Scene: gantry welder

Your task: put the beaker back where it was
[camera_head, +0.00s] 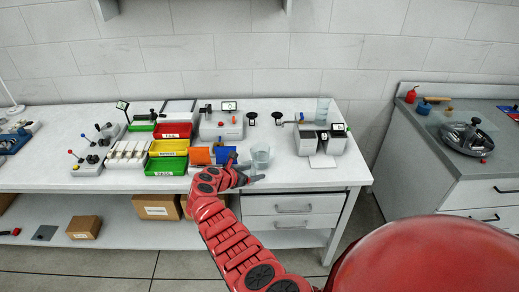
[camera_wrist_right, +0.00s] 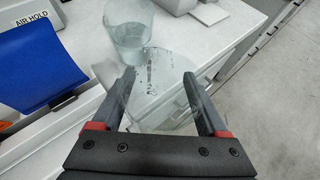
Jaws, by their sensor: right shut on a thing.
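My right gripper (camera_head: 248,168) is at the front of the white bench, right of the blue holder. In the right wrist view its two fingers (camera_wrist_right: 160,95) stand on either side of a clear beaker (camera_wrist_right: 157,88) with dark markings, and they are shut on it. The clear glass makes its edges hard to see, and I cannot tell whether its base touches the bench. Another clear glass vessel (camera_wrist_right: 130,30) shows just beyond it; in the head view a clear vessel (camera_head: 261,153) shows beside the fingers. My left gripper is not in view.
A taller clear vessel (camera_head: 322,108) stands at the grey double-block device (camera_head: 318,141). Red (camera_head: 173,131), yellow (camera_head: 168,147) and green (camera_head: 166,166) trays are to the left. A blue holder (camera_wrist_right: 38,65) is close to the gripper. Drawers (camera_head: 292,207) lie below the bench edge.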

